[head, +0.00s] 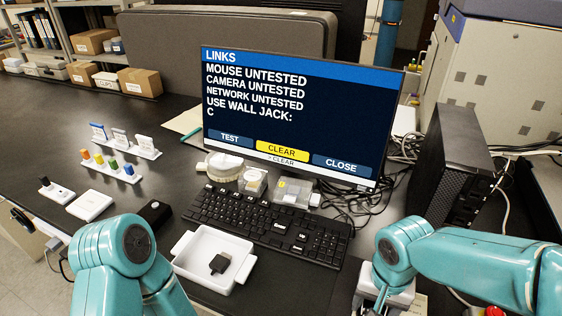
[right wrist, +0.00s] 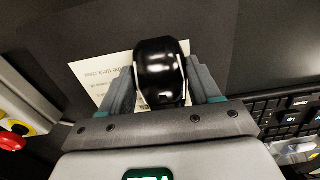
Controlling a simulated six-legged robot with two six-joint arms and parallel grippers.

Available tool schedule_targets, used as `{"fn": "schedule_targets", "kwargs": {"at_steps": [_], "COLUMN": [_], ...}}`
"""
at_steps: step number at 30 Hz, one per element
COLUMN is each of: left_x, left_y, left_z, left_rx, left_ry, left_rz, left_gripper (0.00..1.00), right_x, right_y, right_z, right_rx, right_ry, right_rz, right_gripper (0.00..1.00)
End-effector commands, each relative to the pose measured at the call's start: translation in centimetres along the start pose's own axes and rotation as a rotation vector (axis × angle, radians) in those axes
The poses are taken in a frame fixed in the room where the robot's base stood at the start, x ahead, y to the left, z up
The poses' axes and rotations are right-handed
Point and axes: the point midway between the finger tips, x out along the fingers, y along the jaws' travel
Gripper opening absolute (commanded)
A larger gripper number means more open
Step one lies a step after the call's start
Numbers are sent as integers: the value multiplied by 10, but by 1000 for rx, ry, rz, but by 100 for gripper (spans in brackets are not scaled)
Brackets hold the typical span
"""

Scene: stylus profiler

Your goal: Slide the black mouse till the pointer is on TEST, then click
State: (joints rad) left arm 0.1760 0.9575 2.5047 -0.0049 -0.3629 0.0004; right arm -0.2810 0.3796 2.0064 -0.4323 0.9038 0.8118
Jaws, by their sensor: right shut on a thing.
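The black mouse (right wrist: 160,72) is glossy and sits between the two fingers of my right gripper (right wrist: 163,88) in the right wrist view. The gripper is shut on its sides. In the head view my right arm hides the mouse. The monitor (head: 300,115) shows a LINKS page reading mouse, camera and network untested. Its bottom row has TEST (head: 230,138) in blue at left, CLEAR (head: 282,149) in yellow in the middle, and CLOSE (head: 341,164) in blue at right. A line below reads "> CLEAR". No separate pointer arrow can be made out. My left gripper is out of view.
A keyboard (head: 268,222) lies before the monitor. A white tray (head: 192,270) holding a dark plug is nearer. A printed sheet (right wrist: 98,88) lies by the mouse. A red button (right wrist: 10,141) is at the wrist view's left. A black computer tower (head: 450,170) stands at right.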

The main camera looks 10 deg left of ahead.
Motion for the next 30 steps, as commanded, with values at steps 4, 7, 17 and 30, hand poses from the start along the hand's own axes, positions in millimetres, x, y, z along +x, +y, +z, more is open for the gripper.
{"fn": "schedule_targets", "kwargs": {"at_steps": [4,7,17,30], "left_x": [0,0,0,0], "left_y": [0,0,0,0], "left_z": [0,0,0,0], "left_rx": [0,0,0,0], "left_ry": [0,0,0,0], "left_rz": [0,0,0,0], "left_gripper": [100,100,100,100], "right_x": [0,0,0,0], "right_y": [-12,-20,-41,-42], "right_z": [0,0,0,0], "right_rx": [-1,-2,0,0], "right_ry": [0,0,0,0], "right_rz": [0,0,1,0], "right_gripper": [32,32,32,32]}}
